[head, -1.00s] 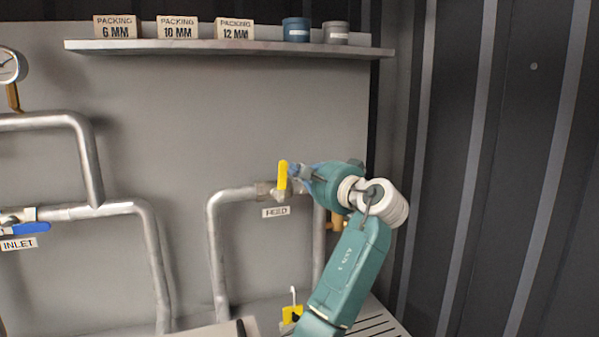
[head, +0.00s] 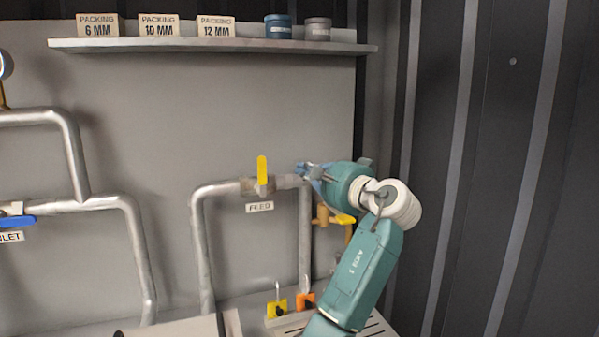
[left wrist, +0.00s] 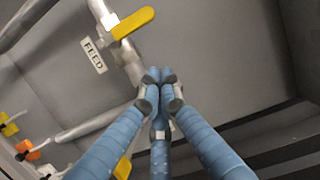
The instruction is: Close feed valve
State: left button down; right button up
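The feed valve has a yellow lever handle (head: 262,170) that stands upright, crosswise to its horizontal pipe, above the FEED label (head: 259,207). The handle also shows in the left wrist view (left wrist: 133,22), near the top, with the FEED label (left wrist: 94,55) to its left. My left gripper (head: 304,171) is to the right of the handle, apart from it. In the left wrist view its blue fingers (left wrist: 160,76) meet at the tips with nothing seen between them. My right gripper is not in view.
A brass side valve with a yellow handle (head: 345,219) sits below my left gripper. A yellow lock (head: 277,308) and an orange lock (head: 306,301) stand below. A blue inlet handle (head: 17,222) is at far left. A shelf (head: 215,45) runs above. Ribbed dark wall (head: 500,180) at right.

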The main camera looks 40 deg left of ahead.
pick_arm(q)
jog(key=b+v, duration=0.1)
jog(key=v, duration=0.4)
jog(key=shift+s+d+f, duration=0.15)
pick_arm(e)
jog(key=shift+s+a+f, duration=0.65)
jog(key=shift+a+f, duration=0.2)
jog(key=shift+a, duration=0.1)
